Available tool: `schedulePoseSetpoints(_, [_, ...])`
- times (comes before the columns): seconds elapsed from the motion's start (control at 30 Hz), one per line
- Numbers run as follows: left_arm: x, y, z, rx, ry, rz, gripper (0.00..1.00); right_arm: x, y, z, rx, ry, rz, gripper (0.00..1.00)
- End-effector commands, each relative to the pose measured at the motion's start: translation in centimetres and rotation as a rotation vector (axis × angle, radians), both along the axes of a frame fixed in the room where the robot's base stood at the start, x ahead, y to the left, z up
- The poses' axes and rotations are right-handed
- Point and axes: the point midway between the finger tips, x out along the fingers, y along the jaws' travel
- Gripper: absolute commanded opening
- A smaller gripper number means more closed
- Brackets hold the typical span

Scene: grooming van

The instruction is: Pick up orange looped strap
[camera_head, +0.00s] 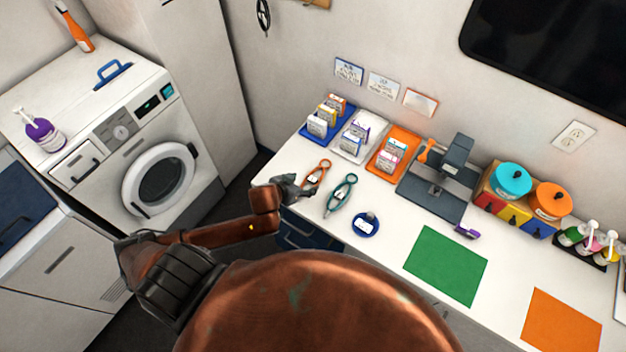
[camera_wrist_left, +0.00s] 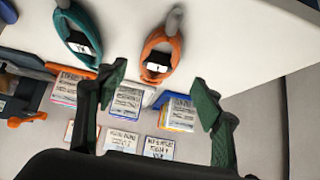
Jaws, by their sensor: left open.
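The orange looped strap (camera_head: 317,173) lies on the white counter near its left end, with a small white and dark tag on it. My left gripper (camera_head: 302,186) is open and empty, just left of the strap in the head view. In the left wrist view the strap (camera_wrist_left: 160,48) appears beyond the two spread fingers of my left gripper (camera_wrist_left: 160,85), roughly centred between them. I see no contact. A teal looped strap (camera_head: 341,195) lies just to its right; it also shows in the left wrist view (camera_wrist_left: 78,30). My right gripper is not in view.
Blue (camera_head: 307,131), white (camera_head: 346,151) and orange (camera_head: 376,167) card trays stand behind the straps. A round blue item (camera_head: 366,225), a grey stand (camera_head: 436,198) and a green mat (camera_head: 446,265) are farther right. A washing machine (camera_head: 98,120) stands left.

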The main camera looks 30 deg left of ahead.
Motion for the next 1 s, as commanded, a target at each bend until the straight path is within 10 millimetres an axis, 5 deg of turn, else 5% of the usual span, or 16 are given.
schedulePoseSetpoints(0.37, [2.9,-0.5,-3.8,0.001,0.0,-0.001,0.61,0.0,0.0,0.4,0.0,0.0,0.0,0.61])
schedulePoseSetpoints(0.67, [3.1,-0.6,-4.1,0.0,0.001,-0.001,0.6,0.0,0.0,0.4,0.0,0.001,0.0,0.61])
schedulePoseSetpoints(1.0, [3.1,-0.6,-4.1,0.001,0.001,-0.001,0.37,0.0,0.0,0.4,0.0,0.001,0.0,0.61])
